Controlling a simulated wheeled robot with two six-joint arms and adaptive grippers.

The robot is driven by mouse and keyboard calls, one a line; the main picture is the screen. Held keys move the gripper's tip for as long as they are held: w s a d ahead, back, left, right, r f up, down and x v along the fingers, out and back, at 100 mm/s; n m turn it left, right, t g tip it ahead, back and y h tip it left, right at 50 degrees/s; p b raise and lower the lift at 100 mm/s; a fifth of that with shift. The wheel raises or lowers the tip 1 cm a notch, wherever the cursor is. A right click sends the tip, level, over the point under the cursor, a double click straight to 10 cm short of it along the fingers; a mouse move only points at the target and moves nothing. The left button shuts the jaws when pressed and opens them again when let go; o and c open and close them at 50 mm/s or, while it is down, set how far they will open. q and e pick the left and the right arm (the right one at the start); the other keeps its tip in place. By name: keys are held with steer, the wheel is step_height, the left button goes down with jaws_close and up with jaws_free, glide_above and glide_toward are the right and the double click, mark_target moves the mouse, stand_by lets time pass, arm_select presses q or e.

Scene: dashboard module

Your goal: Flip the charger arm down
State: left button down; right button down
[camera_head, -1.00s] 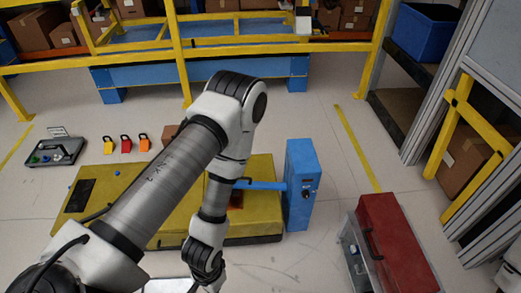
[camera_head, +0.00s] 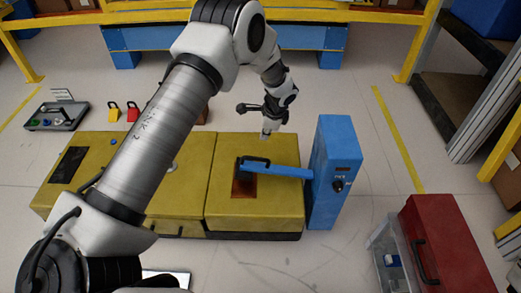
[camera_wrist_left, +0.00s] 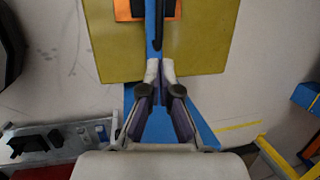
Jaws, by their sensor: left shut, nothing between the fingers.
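The blue charger post (camera_head: 335,170) stands at the right end of the yellow unit (camera_head: 265,212). Its blue charger arm (camera_head: 285,171) reaches left over the yellow top, with a black handle (camera_head: 256,160) near its end, above a dark orange plate (camera_head: 243,188). My left gripper (camera_head: 267,133) is shut and empty, just behind the charger arm in the head view. In the left wrist view, the shut fingertips (camera_wrist_left: 160,66) overlap the blue charger arm (camera_wrist_left: 151,40); I cannot tell whether they touch. My right gripper is not in view.
A red toolbox (camera_head: 450,250) and a clear bin (camera_head: 388,262) stand at the lower right. A black tray (camera_head: 55,117) and padlocks (camera_head: 132,113) lie at the left. A yellow rail (camera_head: 170,16) runs along the back.

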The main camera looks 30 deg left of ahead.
arm_select(q)
steer(key=b, duration=0.4)
glide_above(251, 166)
steer(key=w+d, duration=0.1)
steer(key=d, duration=0.1)
step_height(251, 166, down, 13)
steer(key=shift+w+d+f, duration=0.1)
steer(key=shift+w, duration=0.05)
steer(key=shift+p, duration=0.3)
steer(key=shift+t+h, duration=0.3)
steer(key=shift+h, duration=0.2)
steer(key=f, duration=0.1)
steer(key=s+a+f+b, duration=0.1)
steer(key=f, duration=0.1)
steer(key=a+f, duration=0.1)
steer(key=f, duration=0.1)
steer(key=shift+s+b, duration=0.2)
steer(key=shift+b, duration=0.15)
